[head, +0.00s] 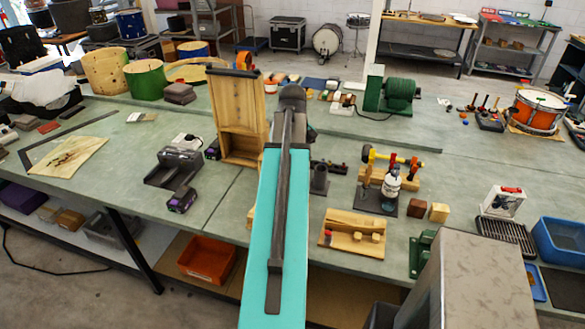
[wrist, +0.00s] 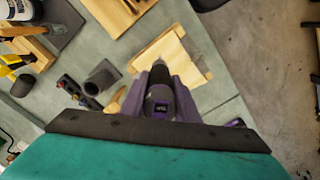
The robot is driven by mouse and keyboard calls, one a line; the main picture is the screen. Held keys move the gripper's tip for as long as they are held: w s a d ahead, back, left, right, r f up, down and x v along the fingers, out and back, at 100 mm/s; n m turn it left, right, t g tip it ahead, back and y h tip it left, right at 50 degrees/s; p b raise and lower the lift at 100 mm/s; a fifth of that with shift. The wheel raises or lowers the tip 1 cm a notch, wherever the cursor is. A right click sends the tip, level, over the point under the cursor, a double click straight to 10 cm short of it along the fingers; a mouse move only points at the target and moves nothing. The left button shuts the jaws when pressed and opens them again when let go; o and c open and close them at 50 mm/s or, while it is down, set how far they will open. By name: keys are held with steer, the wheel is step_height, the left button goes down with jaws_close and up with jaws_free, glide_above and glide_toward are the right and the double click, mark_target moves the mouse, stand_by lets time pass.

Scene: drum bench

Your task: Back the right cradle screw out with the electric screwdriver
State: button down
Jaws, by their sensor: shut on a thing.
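In the wrist view my gripper (wrist: 158,92) is shut on the electric screwdriver (wrist: 161,108), a purple and dark tool. Its dark nose points away from me toward a pale wooden piece (wrist: 190,60). The nose overlaps the edge of this piece in the picture; I cannot tell whether the tip touches it. The piece looks like the cradle, but no screw can be made out on it. In the head view my teal arm covers most of this spot, and the gripper and screwdriver are hidden behind it.
A grey tube (head: 319,180) stands close by; it also shows in the wrist view (wrist: 101,76). A wooden board with small blocks (head: 341,239) lies to the right. A tall wooden box (head: 241,115) and a dark grey machine (head: 172,168) stand left. The bench's front edge is near.

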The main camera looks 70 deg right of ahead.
steer(key=shift+f+b, duration=0.5)
steer(key=shift+f, duration=0.45)
steer(key=shift+p, duration=0.3)
steer(key=shift+a+f+p, duration=0.1)
steer(key=shift+f+p, duration=0.45)
stand_by(3.4)
steer(key=shift+s+a+p, duration=0.1)
steer(key=shift+p, duration=0.25)
stand_by(1.3)
steer(key=shift+r, duration=0.1)
steer(key=shift+r+p, duration=1.25)
steer(key=shift+r, duration=0.3)
